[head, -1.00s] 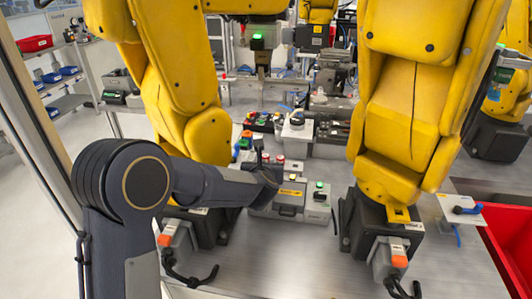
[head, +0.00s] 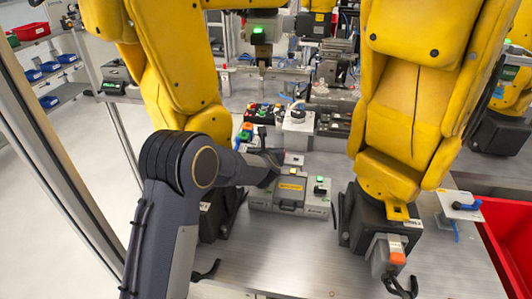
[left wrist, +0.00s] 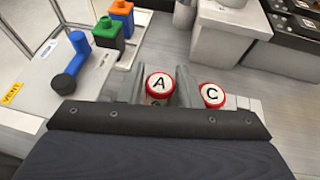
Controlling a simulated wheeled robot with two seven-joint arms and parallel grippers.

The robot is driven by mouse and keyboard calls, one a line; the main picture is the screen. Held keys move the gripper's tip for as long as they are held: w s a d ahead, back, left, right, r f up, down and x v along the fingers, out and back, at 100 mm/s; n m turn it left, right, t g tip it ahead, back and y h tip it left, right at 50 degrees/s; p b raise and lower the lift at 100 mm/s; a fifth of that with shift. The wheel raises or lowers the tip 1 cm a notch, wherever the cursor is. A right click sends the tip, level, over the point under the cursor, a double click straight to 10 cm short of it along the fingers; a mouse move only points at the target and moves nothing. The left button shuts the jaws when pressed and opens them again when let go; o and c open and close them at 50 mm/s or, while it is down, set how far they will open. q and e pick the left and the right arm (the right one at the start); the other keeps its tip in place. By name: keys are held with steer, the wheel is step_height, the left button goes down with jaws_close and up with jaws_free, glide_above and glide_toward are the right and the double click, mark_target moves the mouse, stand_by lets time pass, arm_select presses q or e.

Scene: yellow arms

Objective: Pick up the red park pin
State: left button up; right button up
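Two red-rimmed round pins with white tops show in the left wrist view: one marked A (left wrist: 160,85) and one marked C (left wrist: 212,96). My left gripper (left wrist: 161,90) has its two grey fingers on either side of pin A, close to it. I cannot tell whether they touch it. Pin C stands just right of the right finger, outside the grip. In the head view my left gripper (head: 272,163) is behind the grey box (head: 290,197), and the pins are hidden by it. My right gripper is not in view.
Blue (left wrist: 76,55), green (left wrist: 108,32) and orange-topped parts stand left of the pins. Large yellow robot arms (head: 180,70) (head: 415,100) rise on both sides. The metal table (head: 270,250) is clear in front of the grey box. A red bin (head: 512,240) is at the right.

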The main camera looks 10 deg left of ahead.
arm_select(q)
steer(key=c, duration=0.6)
step_height(320, 180, up, 10)
steer(key=shift+r+p, duration=0.1)
steer(key=shift+p, duration=0.65)
